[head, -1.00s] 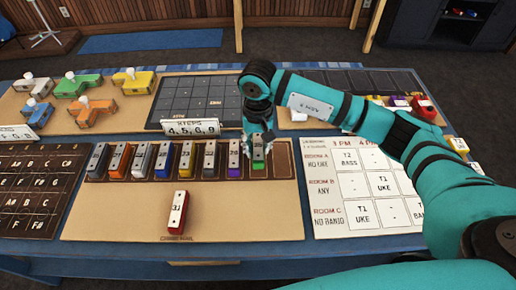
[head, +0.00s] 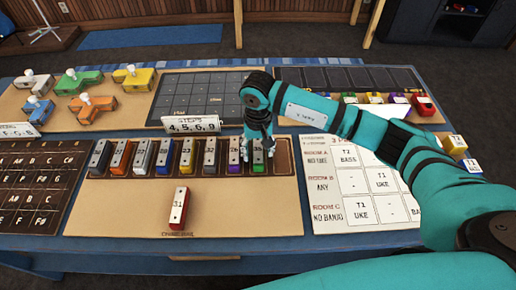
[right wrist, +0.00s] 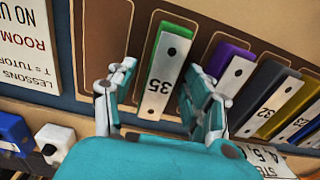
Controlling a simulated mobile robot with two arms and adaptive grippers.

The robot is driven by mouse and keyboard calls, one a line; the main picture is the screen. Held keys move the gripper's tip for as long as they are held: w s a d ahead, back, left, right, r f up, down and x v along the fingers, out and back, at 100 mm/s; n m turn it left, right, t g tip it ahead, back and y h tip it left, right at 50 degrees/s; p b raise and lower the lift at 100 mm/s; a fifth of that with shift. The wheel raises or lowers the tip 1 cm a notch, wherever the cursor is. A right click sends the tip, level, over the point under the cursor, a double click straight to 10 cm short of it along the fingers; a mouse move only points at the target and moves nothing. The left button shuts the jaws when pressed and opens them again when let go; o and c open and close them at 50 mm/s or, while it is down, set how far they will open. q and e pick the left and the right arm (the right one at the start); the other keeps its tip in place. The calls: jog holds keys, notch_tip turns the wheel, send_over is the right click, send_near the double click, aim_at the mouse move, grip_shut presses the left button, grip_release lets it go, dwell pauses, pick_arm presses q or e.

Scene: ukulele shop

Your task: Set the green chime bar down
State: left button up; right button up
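The green chime bar (head: 257,158), marked 35, lies at the right end of the row of bars on the brown rack (head: 283,166). In the right wrist view the bar (right wrist: 165,75) shows its white top plate and green end, flat in an outlined slot. My right gripper (head: 258,142) is over the bar's far end. In the right wrist view its fingers (right wrist: 158,104) are spread on either side of the bar, with gaps on both sides. My left gripper is not in view.
A purple bar (head: 234,157) lies just left of the green one, with several more beyond. An empty slot is on its right. A red bar (head: 180,207) lies on the tan board in front. A step sign (head: 194,127) stands behind the row.

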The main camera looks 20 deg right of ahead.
aim_at(258, 149)
jog(key=shift+r, duration=0.1)
jog(key=shift+r, duration=0.2)
notch_tip(258, 149, up, 12)
jog(key=b, duration=0.2)
jog(key=shift+f, duration=0.15)
